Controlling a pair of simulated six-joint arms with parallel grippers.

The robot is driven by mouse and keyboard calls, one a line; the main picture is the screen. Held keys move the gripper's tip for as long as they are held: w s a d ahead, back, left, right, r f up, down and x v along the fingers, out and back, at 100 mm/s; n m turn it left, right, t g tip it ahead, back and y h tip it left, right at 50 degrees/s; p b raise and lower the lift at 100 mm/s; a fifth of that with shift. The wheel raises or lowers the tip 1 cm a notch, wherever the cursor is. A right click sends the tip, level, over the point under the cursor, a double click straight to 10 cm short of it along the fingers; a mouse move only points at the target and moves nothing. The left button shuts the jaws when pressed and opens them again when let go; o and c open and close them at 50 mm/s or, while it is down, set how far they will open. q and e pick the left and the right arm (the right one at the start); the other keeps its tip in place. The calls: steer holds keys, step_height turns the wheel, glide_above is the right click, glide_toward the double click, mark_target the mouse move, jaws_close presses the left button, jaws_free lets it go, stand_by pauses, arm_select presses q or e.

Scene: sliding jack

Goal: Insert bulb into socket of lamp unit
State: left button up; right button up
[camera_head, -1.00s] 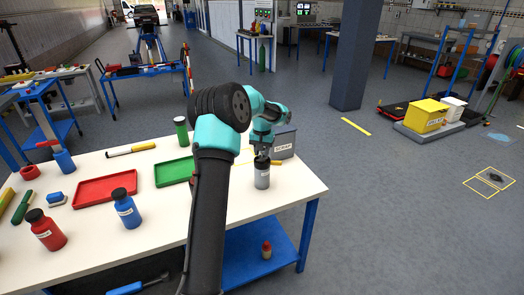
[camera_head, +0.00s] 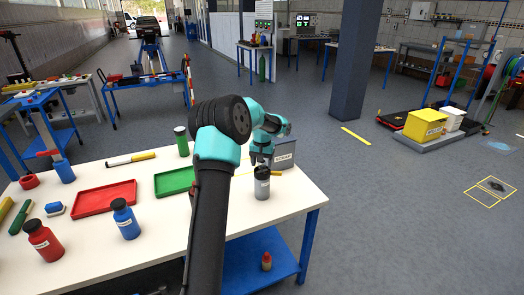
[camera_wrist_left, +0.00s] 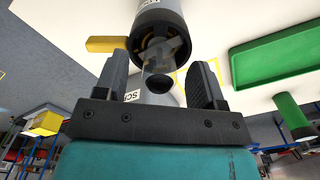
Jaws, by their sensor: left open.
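A grey bottle-like cylinder with a dark top (camera_head: 262,188) stands upright near the right end of the white workbench (camera_head: 165,245). My left gripper (camera_head: 262,160) is open just above that dark top. In the left wrist view its two fingers (camera_wrist_left: 160,82) stand apart. Contact cannot be told. My right gripper is not in view.
A grey scrap box (camera_head: 284,154) stands close behind the cylinder. Left are a green tray (camera_head: 174,184), a red tray (camera_head: 106,198), a blue bottle (camera_head: 125,220), a red bottle (camera_head: 43,242) and a green bottle (camera_head: 181,142). The bench front between blue bottle and arm is clear.

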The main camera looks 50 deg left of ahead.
arm_select(q)
step_height(320, 180, up, 17)
stand_by(0.6)
steer(key=shift+r, duration=0.1)
stand_by(0.6)
steer(key=w+d+f+m+h, duration=0.1)
steer(key=d+f+m, duration=0.1)
steer(key=d+f, duration=1.1)
steer(key=w+d+f+m+h, duration=0.15)
steer(key=d+f, duration=0.65)
steer(key=f, duration=0.8)
steer(key=s+d+f, duration=0.8)
steer(key=s+d, duration=0.2)
steer(key=s, duration=0.2)
steer(key=s+d+f+m+h, duration=0.1)
steer(key=s+d+f, duration=0.7)
steer(key=s+d, duration=0.3)
steer(key=shift+s+d+t, duration=0.25)
steer(key=shift+s+t, duration=0.15)
steer(key=shift+s, duration=0.15)
